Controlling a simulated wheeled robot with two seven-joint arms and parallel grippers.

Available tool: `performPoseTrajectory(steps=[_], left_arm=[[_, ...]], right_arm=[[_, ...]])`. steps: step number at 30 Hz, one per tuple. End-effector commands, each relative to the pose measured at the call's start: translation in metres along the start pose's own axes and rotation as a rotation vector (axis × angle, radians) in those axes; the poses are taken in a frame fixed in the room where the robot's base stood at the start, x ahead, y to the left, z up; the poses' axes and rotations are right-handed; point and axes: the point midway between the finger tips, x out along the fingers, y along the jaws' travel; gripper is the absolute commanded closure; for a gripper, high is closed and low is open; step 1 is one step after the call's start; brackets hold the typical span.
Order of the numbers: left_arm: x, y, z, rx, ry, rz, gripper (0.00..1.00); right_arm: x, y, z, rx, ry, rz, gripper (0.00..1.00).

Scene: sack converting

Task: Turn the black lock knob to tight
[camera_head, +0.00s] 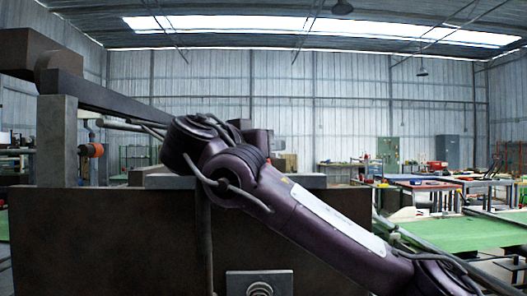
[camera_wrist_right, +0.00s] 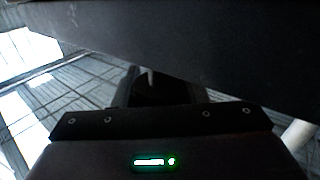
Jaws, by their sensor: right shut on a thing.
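My right arm comes in from the lower right in the head view and reaches up to a large dark machine panel (camera_head: 100,240). Its wrist bends over near the panel's top edge, and the fingers cannot be made out there. In the right wrist view, my right gripper (camera_wrist_right: 158,84) has its two dark fingers on either side of a black thing, likely the black lock knob (camera_wrist_right: 158,94). The gripper is shut on it. The knob is dark and mostly hidden, so its turn cannot be read. My left gripper is not in view.
A dark beam (camera_wrist_right: 220,40) crosses just beyond the fingers in the right wrist view. In the head view, a grey post (camera_head: 57,140) and a slanting dark bar (camera_head: 110,100) stand at left. A green conveyor (camera_head: 455,234) runs at right.

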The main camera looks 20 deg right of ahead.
Motion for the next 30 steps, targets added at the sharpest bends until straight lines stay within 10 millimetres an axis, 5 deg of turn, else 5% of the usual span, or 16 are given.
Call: performPoseTrajectory(steps=[11,12,17,30], left_arm=[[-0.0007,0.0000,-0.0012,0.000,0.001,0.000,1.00],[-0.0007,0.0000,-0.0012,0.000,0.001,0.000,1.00],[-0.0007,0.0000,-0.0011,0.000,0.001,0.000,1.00],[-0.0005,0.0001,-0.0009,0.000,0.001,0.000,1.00]], right_arm=[[0.0003,0.0004,-0.0016,-0.001,0.002,0.003,0.84],[0.0003,0.0004,-0.0016,-0.001,0.002,0.003,0.58],[0.0003,0.0003,-0.0012,0.000,0.001,0.003,0.39],[0.0002,0.0003,-0.0033,0.001,0.000,0.003,0.39]])
